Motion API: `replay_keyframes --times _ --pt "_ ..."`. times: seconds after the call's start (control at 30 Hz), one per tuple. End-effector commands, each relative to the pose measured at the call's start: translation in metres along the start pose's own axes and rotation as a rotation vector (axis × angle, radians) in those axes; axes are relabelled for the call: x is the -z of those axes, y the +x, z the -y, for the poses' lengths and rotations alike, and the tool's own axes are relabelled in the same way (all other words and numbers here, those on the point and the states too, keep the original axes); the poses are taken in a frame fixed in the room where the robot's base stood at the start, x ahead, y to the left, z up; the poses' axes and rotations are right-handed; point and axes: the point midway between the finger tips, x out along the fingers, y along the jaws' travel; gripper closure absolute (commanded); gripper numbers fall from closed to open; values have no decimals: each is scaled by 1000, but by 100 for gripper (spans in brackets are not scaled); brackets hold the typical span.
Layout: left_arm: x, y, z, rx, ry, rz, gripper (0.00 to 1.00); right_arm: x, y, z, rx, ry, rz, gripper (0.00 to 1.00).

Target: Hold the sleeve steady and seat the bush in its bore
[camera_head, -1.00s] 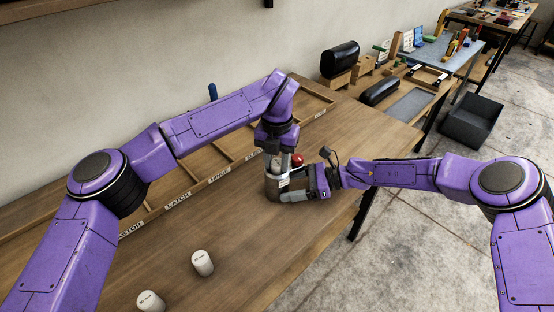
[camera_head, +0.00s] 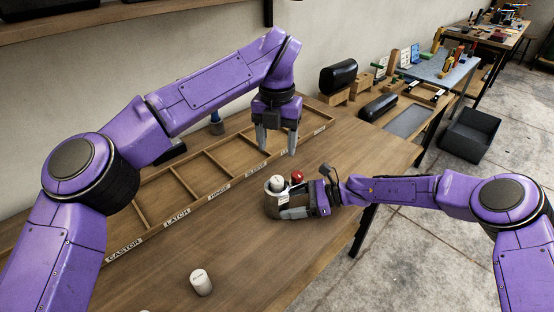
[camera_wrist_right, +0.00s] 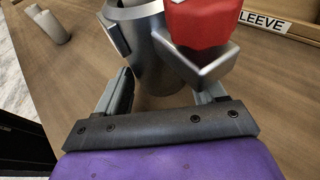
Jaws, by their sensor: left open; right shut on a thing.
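The sleeve (camera_head: 270,203) is a grey metal cylinder standing on the wooden bench. The bush (camera_head: 277,182), a pale cylinder, is in the sleeve's mouth with its top showing above the rim; its depth is hidden. My right gripper (camera_head: 298,206) is shut on the sleeve from the right. In the right wrist view its fingers lie either side of the sleeve (camera_wrist_right: 158,62), whose dark inner wall shows at the top edge. A red knob (camera_head: 297,176) sits in a bracket on the sleeve's side. My left gripper (camera_head: 276,143) is open and empty, above and behind the sleeve.
A similar pale cylinder (camera_head: 201,283) stands at the front of the bench. A low wooden divided tray (camera_head: 157,231) with labels runs along the back. A second bench with tools (camera_head: 408,120) is at the right. Bare bench lies left of the sleeve.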

Motion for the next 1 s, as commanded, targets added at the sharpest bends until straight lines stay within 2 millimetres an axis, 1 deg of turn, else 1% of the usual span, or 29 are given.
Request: replay_keyframes --times 0.1,0.43,0.47,0.5,0.53,0.83,0.93,1.0 --pt "0 -8 0 0 1 1 38 0 0 0 0 0 0 48" --pt "0 -8 0 0 1 0 38 0 0 0 0 0 0 48" --pt "0 -8 0 0 1 0 38 0 0 0 0 0 0 21" --pt "0 -8 0 0 1 0 38 0 0 0 0 0 0 8" --pt "0 -8 0 0 1 0 38 0 0 0 0 0 0 1" --pt "0 -8 0 0 0 0 38 0 -2 0 1 0 0 1" --pt "0 -8 0 0 0 0 38 0 -14 1 3 -1 1 1" --pt "0 -8 0 0 0 0 38 0 -30 1 5 0 1 1"
